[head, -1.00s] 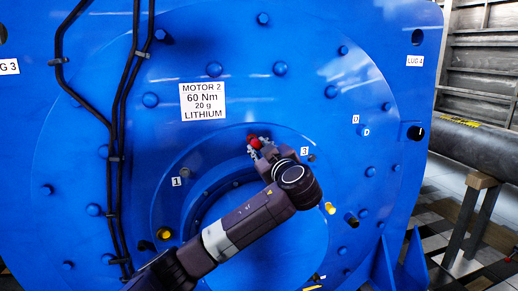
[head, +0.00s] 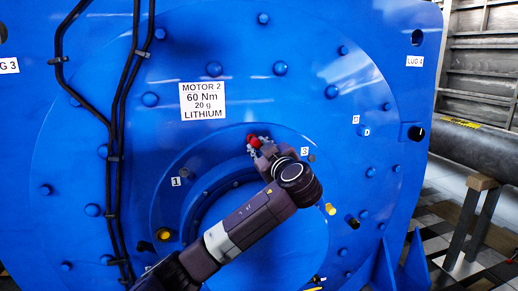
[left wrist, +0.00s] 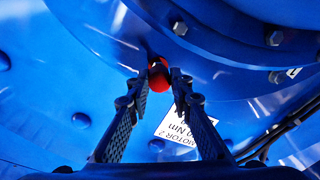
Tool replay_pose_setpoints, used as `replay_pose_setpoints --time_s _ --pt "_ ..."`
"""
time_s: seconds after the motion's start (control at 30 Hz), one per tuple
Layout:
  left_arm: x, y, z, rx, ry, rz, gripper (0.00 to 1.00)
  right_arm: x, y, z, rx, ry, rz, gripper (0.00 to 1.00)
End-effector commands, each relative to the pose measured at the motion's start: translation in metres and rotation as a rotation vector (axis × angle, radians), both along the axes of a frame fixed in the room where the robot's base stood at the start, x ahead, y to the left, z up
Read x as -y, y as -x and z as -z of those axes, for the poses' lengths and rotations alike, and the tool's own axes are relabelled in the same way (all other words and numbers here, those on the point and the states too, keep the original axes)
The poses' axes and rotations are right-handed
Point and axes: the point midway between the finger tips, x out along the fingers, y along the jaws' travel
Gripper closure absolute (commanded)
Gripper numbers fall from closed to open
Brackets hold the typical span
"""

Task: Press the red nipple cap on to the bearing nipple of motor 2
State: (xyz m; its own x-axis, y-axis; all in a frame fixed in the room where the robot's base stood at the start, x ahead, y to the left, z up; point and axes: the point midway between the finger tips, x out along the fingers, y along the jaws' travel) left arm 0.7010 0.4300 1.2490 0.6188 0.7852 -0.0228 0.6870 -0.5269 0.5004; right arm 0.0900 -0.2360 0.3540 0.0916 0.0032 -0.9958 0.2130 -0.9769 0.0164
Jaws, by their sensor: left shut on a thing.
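The red nipple cap (head: 254,142) is at the upper part of the raised ring on the blue face of motor 2 (head: 240,45). My left gripper (head: 258,148) reaches it from below right and is shut on it. In the left wrist view the red cap (left wrist: 159,79) sits between the two fingertips (left wrist: 161,76), close to the blue face. A small dark piece shows just behind the cap. I cannot tell whether it is the bearing nipple, or how far the cap is on it. My right gripper is not in view.
A label (head: 203,102) reads MOTOR 2, 60 Nm, 20 g LITHIUM. Black cables (head: 117,130) run down the left of the face. Yellow caps (head: 164,234) and bolt heads stick out around the ring. A dark pipe on a stand (head: 470,160) is at the far right.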

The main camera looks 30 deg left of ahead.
Motion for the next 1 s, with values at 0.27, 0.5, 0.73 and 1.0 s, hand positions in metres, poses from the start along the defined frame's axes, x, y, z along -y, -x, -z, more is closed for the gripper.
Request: replay_pose_setpoints --time_s 0.27,0.5,0.73,1.0 --pt "-0.005 -0.005 0.001 0.0 0.0 0.0 0.9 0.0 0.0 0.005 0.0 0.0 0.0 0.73" --pt "-0.01 -0.009 0.001 0.001 0.0 0.001 0.9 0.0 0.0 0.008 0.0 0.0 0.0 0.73" --pt "-0.014 -0.012 0.0 0.0 0.0 0.0 0.9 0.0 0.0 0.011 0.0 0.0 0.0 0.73" --pt "-0.02 -0.017 0.0 0.0 0.0 0.0 0.9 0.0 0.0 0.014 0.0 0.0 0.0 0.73"
